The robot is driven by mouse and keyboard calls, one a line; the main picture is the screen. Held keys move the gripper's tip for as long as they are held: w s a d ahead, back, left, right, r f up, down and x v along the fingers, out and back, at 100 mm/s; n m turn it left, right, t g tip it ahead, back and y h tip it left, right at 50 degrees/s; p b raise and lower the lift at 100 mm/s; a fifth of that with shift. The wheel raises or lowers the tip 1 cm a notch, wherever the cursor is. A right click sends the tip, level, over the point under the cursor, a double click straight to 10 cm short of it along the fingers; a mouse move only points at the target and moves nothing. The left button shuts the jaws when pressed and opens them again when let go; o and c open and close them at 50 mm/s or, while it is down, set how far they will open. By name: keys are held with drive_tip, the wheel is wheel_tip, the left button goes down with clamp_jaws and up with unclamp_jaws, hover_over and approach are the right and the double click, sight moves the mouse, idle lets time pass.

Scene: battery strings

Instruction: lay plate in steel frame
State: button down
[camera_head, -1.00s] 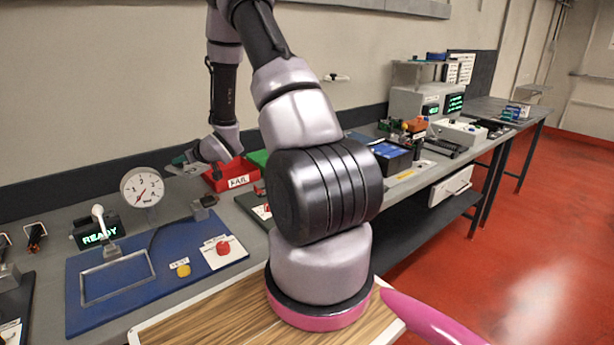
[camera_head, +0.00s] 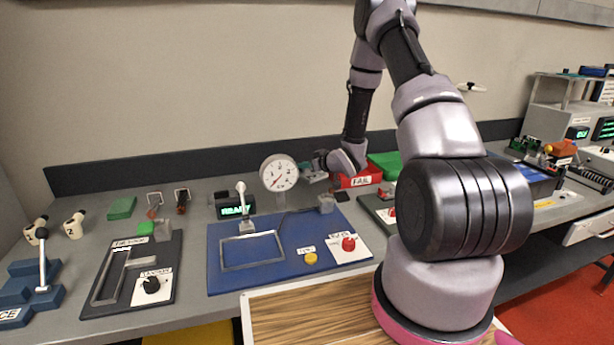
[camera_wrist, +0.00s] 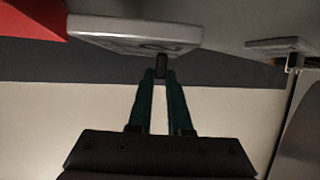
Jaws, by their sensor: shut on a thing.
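The steel frame (camera_head: 255,264) is a thin metal rectangle lying on the blue board, around bare blue surface. My gripper (camera_head: 308,168) is above the back of the bench, just right of the round gauge and well above the board. In the wrist view my gripper (camera_wrist: 161,82) has its teal fingers close together on a small dark tab (camera_wrist: 162,66). A pale grey, slab-like plate (camera_wrist: 135,32) adjoins that tab and appears held by it. In the head view the plate (camera_head: 316,177) is small, and its tilt is hard to tell.
The gauge (camera_head: 279,173) stands behind the frame. A white-topped lever (camera_head: 241,190) with a READY display (camera_head: 236,210) is at the frame's back edge. Yellow (camera_head: 311,258) and red (camera_head: 348,243) buttons are right of it. A red FAIL bin (camera_head: 357,180) stands behind.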

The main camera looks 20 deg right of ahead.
sight(307, 175)
drive_tip(key=shift+f, duration=1.95)
drive_tip(key=shift+f, duration=0.15)
drive_tip(key=c, duration=0.8)
unclamp_jaws()
drive_tip(key=shift+c, duration=0.2)
